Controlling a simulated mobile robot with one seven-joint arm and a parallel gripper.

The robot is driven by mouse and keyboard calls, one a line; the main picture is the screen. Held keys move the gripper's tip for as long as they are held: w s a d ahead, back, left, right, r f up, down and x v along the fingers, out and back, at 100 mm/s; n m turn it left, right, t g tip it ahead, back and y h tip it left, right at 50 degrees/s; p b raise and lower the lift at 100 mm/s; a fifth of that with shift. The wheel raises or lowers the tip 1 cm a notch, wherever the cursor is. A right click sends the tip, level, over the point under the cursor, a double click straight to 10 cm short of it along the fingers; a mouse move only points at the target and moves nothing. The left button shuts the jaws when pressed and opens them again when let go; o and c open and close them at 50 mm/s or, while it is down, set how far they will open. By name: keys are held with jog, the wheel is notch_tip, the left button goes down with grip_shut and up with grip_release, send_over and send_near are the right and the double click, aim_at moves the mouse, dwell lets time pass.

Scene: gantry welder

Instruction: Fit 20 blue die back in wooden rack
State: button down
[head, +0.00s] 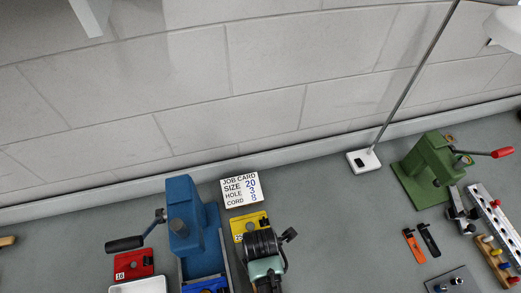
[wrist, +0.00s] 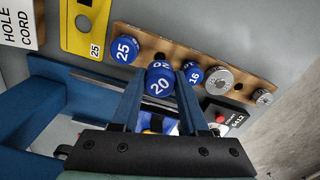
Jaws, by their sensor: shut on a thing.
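My gripper (wrist: 160,85) is shut on the blue die marked 20 (wrist: 160,80) in the wrist view, with a blue finger on either side of it. The wooden rack (wrist: 150,43) lies just beyond the die. The rack holds a blue die marked 25 (wrist: 125,49), a blue die marked 16 (wrist: 194,73) and silver dies (wrist: 219,82). A dark hole shows in the rack between the 25 and 16 dies, partly hidden by the held die. I cannot tell whether the held die touches the rack. I cannot make out the rack in the head view.
A blue press (head: 185,225) with a black-handled lever stands left of my arm. A job card (head: 241,191) reads size 20, hole 3, cord 8. A yellow card (head: 250,226) lies below it. A green press (head: 425,170) and a lamp base (head: 363,161) stand to the right.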

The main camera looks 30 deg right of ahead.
jog(key=shift+a+f+b, duration=0.1)
jog(key=shift+f+b, duration=2.45)
jog(key=shift+f+b, duration=0.3)
jog(key=shift+f, duration=0.2)
jog(key=shift+c, duration=1.7)
grip_release()
notch_tip(320, 180, up, 13)
jog(key=shift+b, duration=0.45)
